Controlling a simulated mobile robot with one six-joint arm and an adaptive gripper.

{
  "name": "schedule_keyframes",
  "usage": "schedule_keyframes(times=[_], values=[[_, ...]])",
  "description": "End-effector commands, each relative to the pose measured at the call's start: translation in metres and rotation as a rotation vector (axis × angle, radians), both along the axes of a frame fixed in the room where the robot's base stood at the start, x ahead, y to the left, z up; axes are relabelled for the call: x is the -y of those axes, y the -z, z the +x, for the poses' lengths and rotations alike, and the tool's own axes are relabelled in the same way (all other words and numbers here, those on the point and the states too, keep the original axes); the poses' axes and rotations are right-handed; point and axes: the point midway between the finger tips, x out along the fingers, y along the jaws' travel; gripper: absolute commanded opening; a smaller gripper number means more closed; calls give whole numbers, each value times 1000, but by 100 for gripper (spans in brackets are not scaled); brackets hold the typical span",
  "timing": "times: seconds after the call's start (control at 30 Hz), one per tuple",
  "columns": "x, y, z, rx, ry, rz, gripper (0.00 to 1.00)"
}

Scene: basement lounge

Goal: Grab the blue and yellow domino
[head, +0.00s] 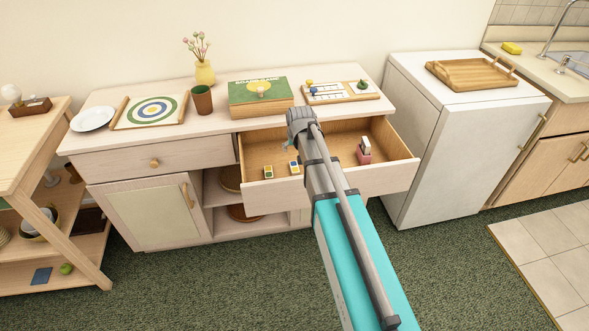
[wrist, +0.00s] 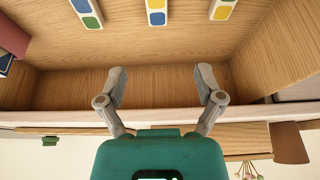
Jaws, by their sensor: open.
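The blue and yellow domino (wrist: 156,12) lies in the open drawer, at the top middle of the wrist view, its upper end cut off. In the head view this domino (head: 294,167) is just left of my arm. A green and yellow domino (head: 268,172) lies to its left; it shows at top right in the wrist view (wrist: 222,8). A blue and green domino (wrist: 87,12) is at top left there, hidden by my arm in the head view. My gripper (wrist: 160,82) is open and empty over the drawer's back part, apart from the dominoes.
The open drawer (head: 405,172) has walls around my gripper. A pink holder (head: 364,156) with a white piece stands at its right. The cabinet top above bears a green game box (head: 260,97), a brown cup (head: 202,100) and a board (head: 345,94).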

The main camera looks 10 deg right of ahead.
Motion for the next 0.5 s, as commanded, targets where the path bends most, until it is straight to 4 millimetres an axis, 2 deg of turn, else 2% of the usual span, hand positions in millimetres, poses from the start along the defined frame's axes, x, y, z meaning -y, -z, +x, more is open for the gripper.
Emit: schedule_keyframes(times=[0.5], values=[[5,33,13,-1,7,0,86]])
